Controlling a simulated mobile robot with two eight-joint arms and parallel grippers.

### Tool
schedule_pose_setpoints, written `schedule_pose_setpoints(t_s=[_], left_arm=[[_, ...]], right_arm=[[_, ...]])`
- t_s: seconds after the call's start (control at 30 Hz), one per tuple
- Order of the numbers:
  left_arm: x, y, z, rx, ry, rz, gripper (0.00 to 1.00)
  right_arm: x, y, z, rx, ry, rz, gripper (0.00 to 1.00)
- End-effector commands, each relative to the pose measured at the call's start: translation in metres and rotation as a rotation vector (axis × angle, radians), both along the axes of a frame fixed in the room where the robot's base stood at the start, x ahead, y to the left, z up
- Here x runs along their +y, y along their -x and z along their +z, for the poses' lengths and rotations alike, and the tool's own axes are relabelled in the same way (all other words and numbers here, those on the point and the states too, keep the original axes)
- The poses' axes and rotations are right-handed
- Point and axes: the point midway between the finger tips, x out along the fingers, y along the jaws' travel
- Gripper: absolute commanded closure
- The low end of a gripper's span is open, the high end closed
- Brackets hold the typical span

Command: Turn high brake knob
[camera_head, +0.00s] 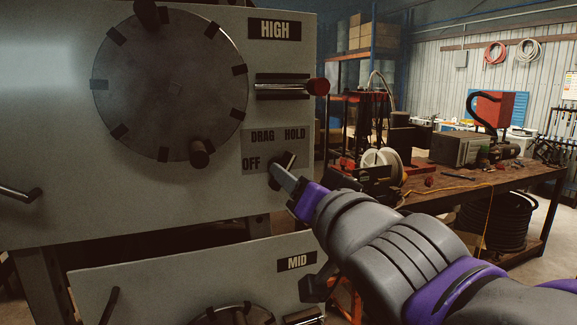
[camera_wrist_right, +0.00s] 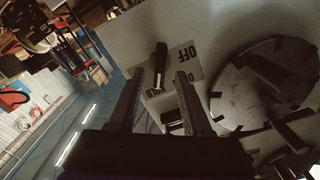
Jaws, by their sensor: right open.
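The HIGH brake knob (camera_head: 289,160) is a small dark handle on the label plate (camera_head: 262,138) marked DRAG, HOLD and OFF, low on the right side of the upper grey panel (camera_head: 60,130). I cannot tell which mark it points to. My right gripper (camera_head: 277,172) reaches in from the lower right, its tips at the knob and partly hiding it. In the right wrist view, the knob (camera_wrist_right: 160,59) shows between the two open fingers of the right gripper (camera_wrist_right: 159,76). I cannot tell if either finger touches it. My left gripper is not in view.
A large round disc (camera_head: 172,85) with dark tabs and a peg is left of the label plate. A red-tipped lever (camera_head: 290,87) sticks out above it. The lower panel marked MID (camera_head: 180,270) stands below. A cluttered workbench (camera_head: 480,180) is at the right, behind.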

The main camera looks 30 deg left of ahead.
Motion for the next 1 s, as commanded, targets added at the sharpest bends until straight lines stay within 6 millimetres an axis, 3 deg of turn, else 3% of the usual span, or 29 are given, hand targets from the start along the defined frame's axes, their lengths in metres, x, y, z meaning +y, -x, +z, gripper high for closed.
schedule_pose_setpoints(t_s=[0.2, 0.57, 0.6, 0.87, 1.0], left_arm=[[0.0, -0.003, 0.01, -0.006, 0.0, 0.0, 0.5], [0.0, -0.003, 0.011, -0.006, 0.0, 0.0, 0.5], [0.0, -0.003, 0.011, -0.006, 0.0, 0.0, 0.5], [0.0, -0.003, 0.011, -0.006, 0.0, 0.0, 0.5], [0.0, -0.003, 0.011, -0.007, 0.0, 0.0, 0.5]], right_arm=[[0.022, -0.019, 0.001, -0.001, 0.001, 0.0, 0.51], [0.027, -0.023, -0.001, 0.0, 0.0, -0.001, 0.51], [0.027, -0.023, -0.001, 0.0, 0.0, -0.001, 0.53], [0.027, -0.023, -0.001, 0.0, 0.0, -0.001, 1.0], [0.027, -0.023, -0.001, 0.0, 0.001, -0.001, 1.0]])
